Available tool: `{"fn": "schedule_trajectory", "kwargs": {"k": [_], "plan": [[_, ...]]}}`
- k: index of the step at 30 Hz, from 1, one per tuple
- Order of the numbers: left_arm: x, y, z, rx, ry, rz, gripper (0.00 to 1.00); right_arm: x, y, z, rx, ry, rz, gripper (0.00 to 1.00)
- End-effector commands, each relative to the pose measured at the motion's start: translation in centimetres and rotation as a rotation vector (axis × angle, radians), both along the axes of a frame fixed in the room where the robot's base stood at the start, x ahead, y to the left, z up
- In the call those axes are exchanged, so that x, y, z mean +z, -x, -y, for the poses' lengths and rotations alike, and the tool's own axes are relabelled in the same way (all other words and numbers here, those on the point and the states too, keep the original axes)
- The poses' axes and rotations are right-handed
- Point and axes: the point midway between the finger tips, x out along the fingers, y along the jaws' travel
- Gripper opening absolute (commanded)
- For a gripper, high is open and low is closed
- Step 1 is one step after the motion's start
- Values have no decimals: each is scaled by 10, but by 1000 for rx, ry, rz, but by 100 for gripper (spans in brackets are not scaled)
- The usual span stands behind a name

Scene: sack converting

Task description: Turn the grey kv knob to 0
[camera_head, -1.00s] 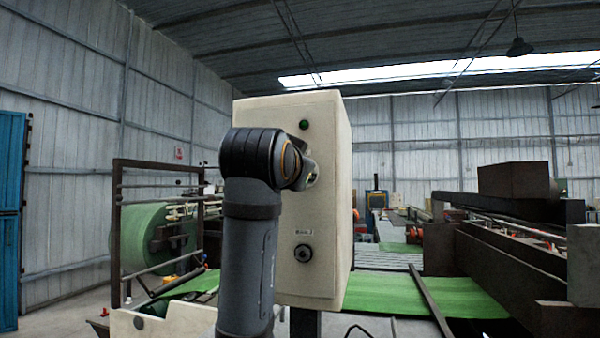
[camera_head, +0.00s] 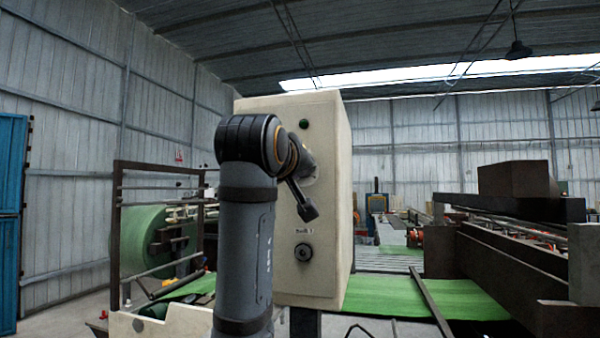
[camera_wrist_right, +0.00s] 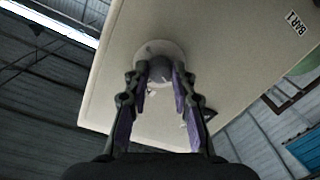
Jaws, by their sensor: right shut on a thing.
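The grey knob (camera_wrist_right: 158,65) sits on a round pale disc on the cream panel of the control box (camera_head: 330,250). In the right wrist view my right gripper (camera_wrist_right: 160,74) is shut on the knob, one finger on each side. Small white marks show beside the knob, too small to read. In the head view my arm and wrist cover the knob and most of the right gripper. My left gripper is in neither view.
The panel also carries a green lamp (camera_head: 304,125) above and a black round knob (camera_head: 303,252) below. A green roll (camera_head: 145,238) in a dark frame stands at left. Dark machinery (camera_head: 500,270) stands at right, with green sheet beside it.

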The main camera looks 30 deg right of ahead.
Motion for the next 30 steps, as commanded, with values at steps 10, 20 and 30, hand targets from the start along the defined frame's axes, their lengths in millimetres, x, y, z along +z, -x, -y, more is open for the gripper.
{"fn": "schedule_trajectory", "kwargs": {"k": [10,20,30], "plan": [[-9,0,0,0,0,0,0,-1,0,0,-1,213,-248,0],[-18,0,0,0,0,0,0,-1,-1,-1,0,414,-484,0],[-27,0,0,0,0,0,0,-1,-1,-1,0,577,-673,0]]}}
